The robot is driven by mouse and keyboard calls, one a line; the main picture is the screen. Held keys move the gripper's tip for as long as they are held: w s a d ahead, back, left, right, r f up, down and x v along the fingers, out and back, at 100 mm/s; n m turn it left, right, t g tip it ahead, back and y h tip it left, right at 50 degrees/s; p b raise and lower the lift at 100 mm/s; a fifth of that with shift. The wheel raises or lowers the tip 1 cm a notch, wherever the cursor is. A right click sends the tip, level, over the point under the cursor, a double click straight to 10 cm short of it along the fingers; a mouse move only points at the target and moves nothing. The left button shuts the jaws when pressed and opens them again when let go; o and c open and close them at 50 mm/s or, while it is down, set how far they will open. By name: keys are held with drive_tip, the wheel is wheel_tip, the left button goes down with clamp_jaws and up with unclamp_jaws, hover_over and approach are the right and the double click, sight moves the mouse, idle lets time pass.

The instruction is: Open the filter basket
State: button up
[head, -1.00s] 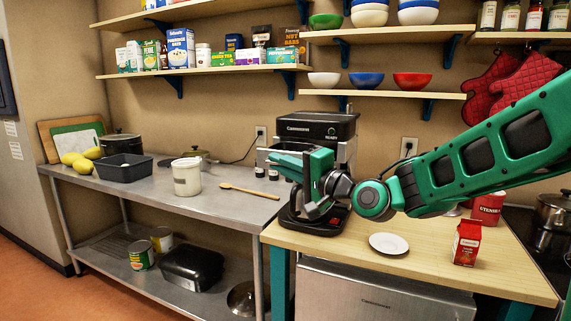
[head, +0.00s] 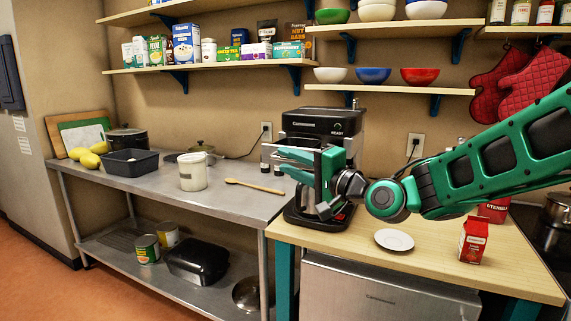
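The black coffee machine (head: 322,122) stands on the wooden counter against the wall. Its filter basket is hidden behind my gripper and wrist, so I cannot tell how it stands. My gripper (head: 284,163) is in front of the machine's middle, pointing left, with its green fingers at the machine's left side. The two fingers show one above the other with a gap between them, and nothing is seen between them. I cannot tell whether they touch the machine.
A white saucer (head: 394,240) and a red carton (head: 473,240) are on the wooden counter (head: 350,250). A white canister (head: 193,172) and a wooden spoon (head: 254,186) are on the steel table to the left. A shelf with bowls (head: 390,89) hangs above.

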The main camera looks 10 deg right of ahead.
drive_tip(key=v, duration=0.9)
drive_tip(key=shift+f, duration=0.2)
drive_tip(key=s+d+f+n+g+h, duration=0.2)
drive_tip(key=s+d+f+g+h, duration=0.2)
drive_tip(key=d+f, duration=0.4)
drive_tip(key=s+d+f+n+g+h, duration=0.2)
drive_tip(key=s+d+f+g+h, duration=0.3)
drive_tip(key=f, duration=0.6)
drive_tip(key=s+d+f+g+h, duration=0.1)
drive_tip(key=s+d+f+g, duration=0.1)
drive_tip(key=s+d, duration=0.4)
drive_tip(key=s+d+f+m+g+h, duration=0.1)
drive_tip(key=s+d+g, duration=0.3)
drive_tip(key=s, duration=1.1)
drive_tip(key=d+f, duration=0.1)
drive_tip(key=d, duration=0.2)
drive_tip(key=shift+d+m, duration=0.3)
drive_tip(key=shift+s, duration=0.1)
